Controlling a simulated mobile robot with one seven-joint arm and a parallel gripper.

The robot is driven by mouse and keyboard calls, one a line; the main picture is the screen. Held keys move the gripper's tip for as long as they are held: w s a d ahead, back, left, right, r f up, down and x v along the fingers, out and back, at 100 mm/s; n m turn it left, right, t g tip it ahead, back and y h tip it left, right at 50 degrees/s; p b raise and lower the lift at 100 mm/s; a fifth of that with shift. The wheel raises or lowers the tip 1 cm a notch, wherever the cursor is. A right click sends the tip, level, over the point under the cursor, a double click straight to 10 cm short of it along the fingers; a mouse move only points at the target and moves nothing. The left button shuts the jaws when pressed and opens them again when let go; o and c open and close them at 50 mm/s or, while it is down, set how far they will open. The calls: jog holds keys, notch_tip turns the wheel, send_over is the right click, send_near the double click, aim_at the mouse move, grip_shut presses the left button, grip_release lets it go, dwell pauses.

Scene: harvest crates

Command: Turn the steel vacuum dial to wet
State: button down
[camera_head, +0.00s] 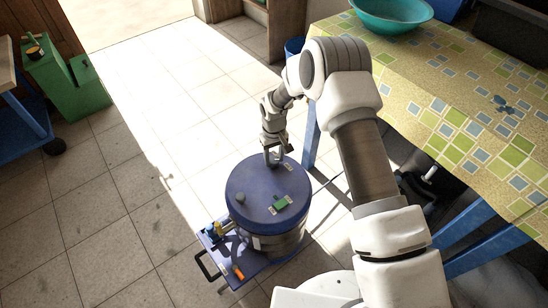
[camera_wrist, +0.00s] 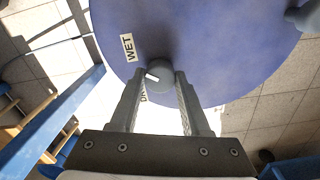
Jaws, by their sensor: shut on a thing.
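The vacuum (camera_head: 268,236) is a steel drum with a round blue lid (camera_head: 262,185), standing on the floor. In the wrist view the lid (camera_wrist: 215,50) carries a grey round dial (camera_wrist: 160,72) with a white pointer mark on its left side. A WET label (camera_wrist: 128,47) lies up and left of the dial. A second label (camera_wrist: 143,93), partly hidden by a finger, looks like DRY. The pointer faces left, between the two labels. My gripper (camera_wrist: 159,80) is shut on the dial, a finger on each side. In the head view my gripper (camera_head: 274,158) is at the lid's far edge.
The vacuum sits on a blue base (camera_head: 222,262) with a handle and small coloured items. A table with a tiled-pattern cloth (camera_head: 455,105) and a teal bowl (camera_head: 392,12) stands right. A green box (camera_head: 62,85) and blue cart are left. The floor left of the vacuum is clear.

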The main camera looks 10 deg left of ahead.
aim_at(274, 160)
dwell(0.3)
jog(key=shift+c, duration=1.9)
grip_release()
notch_tip(274, 160, up, 18)
jog(key=p, duration=0.5)
jog(key=shift+f, duration=0.25)
